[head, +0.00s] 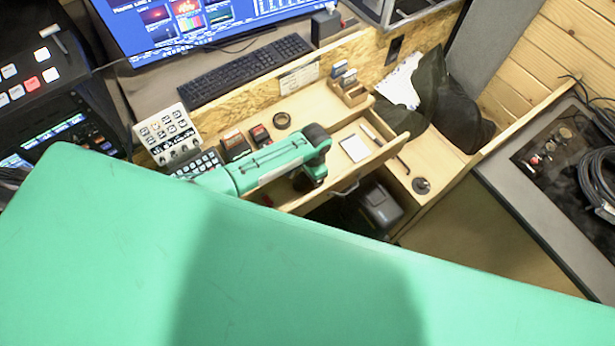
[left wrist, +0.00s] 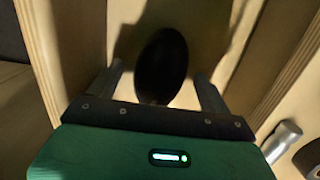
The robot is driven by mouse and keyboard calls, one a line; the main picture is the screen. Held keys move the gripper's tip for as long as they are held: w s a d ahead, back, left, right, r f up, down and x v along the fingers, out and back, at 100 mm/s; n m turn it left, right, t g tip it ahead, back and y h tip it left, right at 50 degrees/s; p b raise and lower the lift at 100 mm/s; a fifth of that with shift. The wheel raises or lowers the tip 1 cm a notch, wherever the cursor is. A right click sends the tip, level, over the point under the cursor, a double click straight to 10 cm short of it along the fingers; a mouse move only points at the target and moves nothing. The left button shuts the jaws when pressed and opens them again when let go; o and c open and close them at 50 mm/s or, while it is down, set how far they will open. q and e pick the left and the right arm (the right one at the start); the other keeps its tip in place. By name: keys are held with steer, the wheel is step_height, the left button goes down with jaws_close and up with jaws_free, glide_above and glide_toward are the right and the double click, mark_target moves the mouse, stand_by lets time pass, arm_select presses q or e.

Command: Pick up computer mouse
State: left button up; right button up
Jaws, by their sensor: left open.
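The computer mouse (left wrist: 161,65) is a dark oval shape in the left wrist view. It lies in the open wooden drawer (head: 377,160), on its pale floor. My left gripper (left wrist: 159,76) is open, with one finger on each side of the mouse in the picture. I see clear gaps between the fingers and the mouse; I cannot tell their height difference. In the head view my green left arm reaches over the drawer and its gripper (head: 312,178) points down into it. The mouse is hidden there behind the arm. My right gripper does not show.
Wooden walls border the drawer closely on both sides in the wrist view. A white pad (head: 355,149) lies in the drawer's right part. A keyboard (head: 245,70), a button panel (head: 167,133) and a monitor (head: 190,20) stand behind. A dark bag (head: 460,120) sits at right.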

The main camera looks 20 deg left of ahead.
arm_select(q)
steer(key=c, duration=1.1)
